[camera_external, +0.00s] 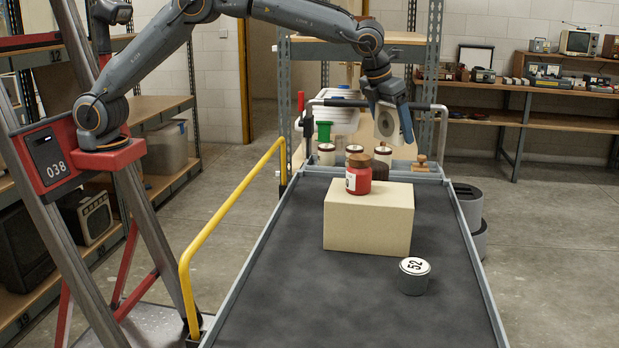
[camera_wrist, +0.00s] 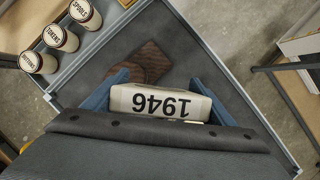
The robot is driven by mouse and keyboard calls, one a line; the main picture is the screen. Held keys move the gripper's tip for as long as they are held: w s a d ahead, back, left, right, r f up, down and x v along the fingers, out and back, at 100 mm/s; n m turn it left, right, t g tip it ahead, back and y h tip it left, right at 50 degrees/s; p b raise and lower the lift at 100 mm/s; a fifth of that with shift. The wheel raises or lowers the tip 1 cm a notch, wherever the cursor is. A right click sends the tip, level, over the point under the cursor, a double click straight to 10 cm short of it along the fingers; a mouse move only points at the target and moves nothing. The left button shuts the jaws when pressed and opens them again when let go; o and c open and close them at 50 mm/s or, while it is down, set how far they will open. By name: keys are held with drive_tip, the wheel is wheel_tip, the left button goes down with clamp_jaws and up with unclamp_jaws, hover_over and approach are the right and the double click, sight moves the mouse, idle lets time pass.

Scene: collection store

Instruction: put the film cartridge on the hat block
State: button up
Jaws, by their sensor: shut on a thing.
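My gripper (camera_external: 391,106) is shut on the film cartridge (camera_external: 388,126), a pale block with a dark round mark, and holds it in the air above the far end of the dark bench. In the wrist view the cartridge (camera_wrist: 160,103) sits between the blue fingers of my gripper (camera_wrist: 160,90) and reads 1946. A dark brown wooden block (camera_wrist: 147,58), seemingly the hat block, lies below and beyond the cartridge, which hides part of it. It also shows in the external view (camera_external: 379,172), partly behind the cardboard box.
The box (camera_external: 368,222) carries a red jar (camera_external: 358,176). A grey cylinder marked 52 (camera_external: 414,278) stands at its front right. Several cream jars, one labelled TOKENS (camera_wrist: 60,38), stand past the bench end, near a wooden-handled item (camera_external: 421,162). The front of the bench is clear.

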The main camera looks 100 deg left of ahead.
drive_tip(key=r, duration=0.1)
hover_over(383, 163)
drive_tip(key=n+p, duration=0.1)
drive_tip(key=shift+y, duration=0.3)
drive_tip(key=shift+w+f+p, duration=0.1)
drive_tip(key=shift+f+p, duration=1.25)
drive_tip(key=shift+f, duration=3.45)
drive_tip(key=o, duration=1.2)
drive_tip(key=shift+f, duration=0.15)
